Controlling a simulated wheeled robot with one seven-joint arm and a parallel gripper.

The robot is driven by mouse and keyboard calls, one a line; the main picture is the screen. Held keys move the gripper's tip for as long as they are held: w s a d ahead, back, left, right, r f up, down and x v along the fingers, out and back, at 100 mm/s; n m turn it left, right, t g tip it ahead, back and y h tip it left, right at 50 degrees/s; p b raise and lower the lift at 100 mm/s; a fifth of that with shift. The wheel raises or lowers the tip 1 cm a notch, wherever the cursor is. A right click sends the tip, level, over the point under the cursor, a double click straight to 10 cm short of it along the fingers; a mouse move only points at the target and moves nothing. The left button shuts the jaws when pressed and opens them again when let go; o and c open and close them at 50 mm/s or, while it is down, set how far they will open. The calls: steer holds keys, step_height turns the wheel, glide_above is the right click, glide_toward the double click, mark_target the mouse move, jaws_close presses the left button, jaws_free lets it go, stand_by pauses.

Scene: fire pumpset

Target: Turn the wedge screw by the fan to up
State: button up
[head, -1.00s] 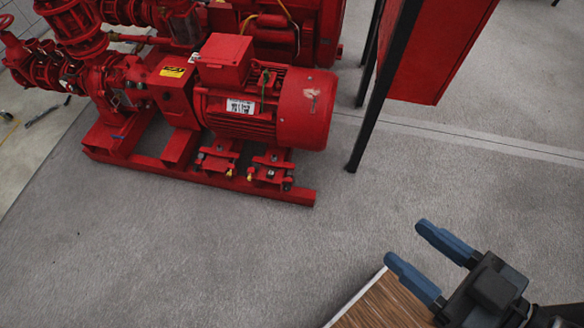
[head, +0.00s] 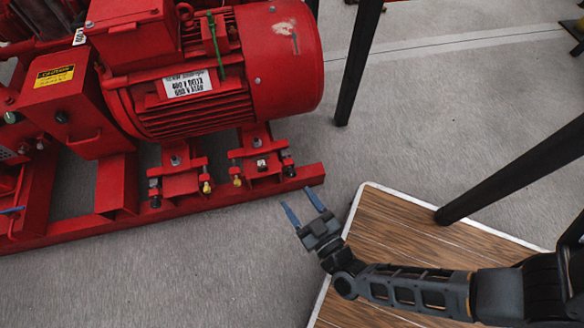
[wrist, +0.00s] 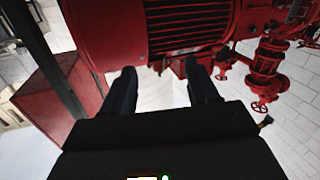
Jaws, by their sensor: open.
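The red motor (head: 205,75) has its smooth fan cover (head: 285,60) at its right end. Below it, two red mounts stand on the base rail, and the right mount (head: 262,165) is nearer the fan. This mount carries a small yellow-tipped screw (head: 237,181) at its left and a dark bolt (head: 288,170) at its right. I cannot tell which is the wedge screw, or its setting.
The red base rail (head: 225,198) runs along the floor. A wooden tabletop (head: 400,240) with a pale edge lies under my arm. Dark posts (head: 355,65) stand behind it. Grey floor (head: 190,270) in front of the rail is clear.

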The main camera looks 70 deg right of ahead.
mark_target(291, 176)
steer(key=w+d+f+g+h+b, duration=0.1)
steer(key=d+f+g+h+b, duration=0.2)
steer(key=f, duration=0.5)
steer(key=w+d+f+g+h+b, duration=0.1)
steer(key=w+d+f+b, duration=0.1)
steer(key=f+b, duration=0.5)
steer(key=shift+m, duration=0.3)
steer(key=shift+s+f+x, duration=0.1)
steer(key=shift+f+x, duration=0.1)
steer(key=shift+x, duration=1.1)
steer(key=shift+s+f+x, duration=0.1)
steer(key=shift+f+x, duration=0.15)
steer(key=shift+x, duration=1.1)
steer(key=shift+s+f+x, duration=0.1)
steer(key=shift+f+x, duration=0.1)
steer(key=shift+x, duration=1.1)
steer(key=shift+d, duration=0.15)
steer(key=c, duration=1)
steer(key=shift+c, duration=0.2)
